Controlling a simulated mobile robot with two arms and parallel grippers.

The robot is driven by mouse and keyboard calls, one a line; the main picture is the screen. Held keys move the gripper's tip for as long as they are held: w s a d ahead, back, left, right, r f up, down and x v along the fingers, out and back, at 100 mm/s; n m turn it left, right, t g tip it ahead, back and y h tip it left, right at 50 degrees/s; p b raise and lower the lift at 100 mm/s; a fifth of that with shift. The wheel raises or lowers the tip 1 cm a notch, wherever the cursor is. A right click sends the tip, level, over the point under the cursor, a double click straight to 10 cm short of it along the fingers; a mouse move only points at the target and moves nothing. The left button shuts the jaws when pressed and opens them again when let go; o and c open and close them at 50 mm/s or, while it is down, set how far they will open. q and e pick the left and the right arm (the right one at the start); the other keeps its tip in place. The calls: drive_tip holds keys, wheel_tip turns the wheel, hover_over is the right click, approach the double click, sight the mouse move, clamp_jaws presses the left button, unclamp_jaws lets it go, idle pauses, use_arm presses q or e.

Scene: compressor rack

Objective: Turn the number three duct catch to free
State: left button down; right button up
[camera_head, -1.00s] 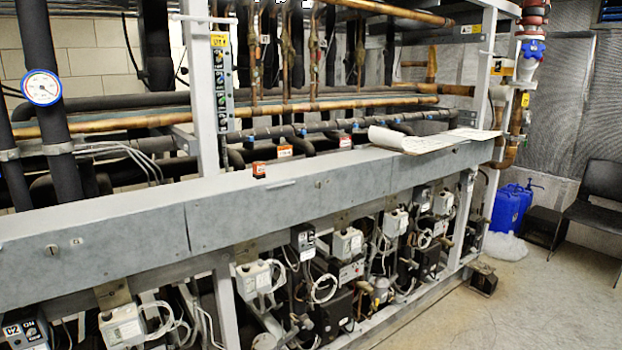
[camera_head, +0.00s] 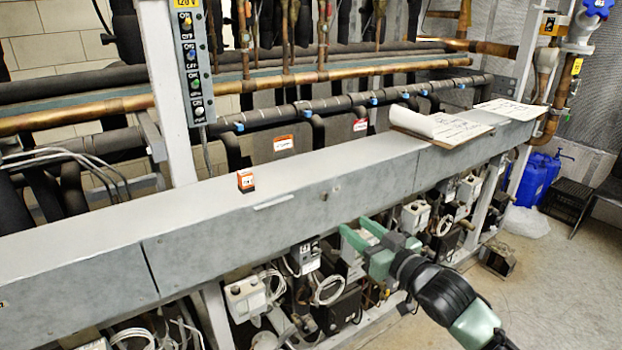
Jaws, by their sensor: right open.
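The long grey duct (camera_head: 215,222) runs along the rack front. A small round catch (camera_head: 323,196) sits on its front face near the middle of the view. I cannot read a number on it or tell its turn position. My right gripper (camera_head: 355,229), with green fingers, is open and empty, coming in from the lower right. It appears in front of the duct's lower edge, below and to the right of the catch, apart from it. My left gripper is not in view.
Several grey boxes and cables hang beneath the duct. A switch strip (camera_head: 191,65) is on the post.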

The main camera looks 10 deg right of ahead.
sight(326, 197)
drive_tip(key=shift+n+y, duration=0.3)
drive_tip(key=shift+y, duration=0.2)
drive_tip(key=w+a+r, duration=0.1)
drive_tip(key=w, duration=0.1)
drive_tip(key=w+a+r+p, duration=0.1)
drive_tip(key=w, duration=0.1)
drive_tip(key=w+a+r+p, duration=0.1)
drive_tip(key=w+a, duration=0.1)
drive_tip(key=shift+w+a+r, duration=0.1)
drive_tip(key=shift+w+r, duration=0.25)
drive_tip(key=shift+w, duration=0.2)
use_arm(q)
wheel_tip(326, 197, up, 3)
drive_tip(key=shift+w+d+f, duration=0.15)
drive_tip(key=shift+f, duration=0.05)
use_arm(e)
drive_tip(key=shift+a, duration=0.1)
clamp_jaws()
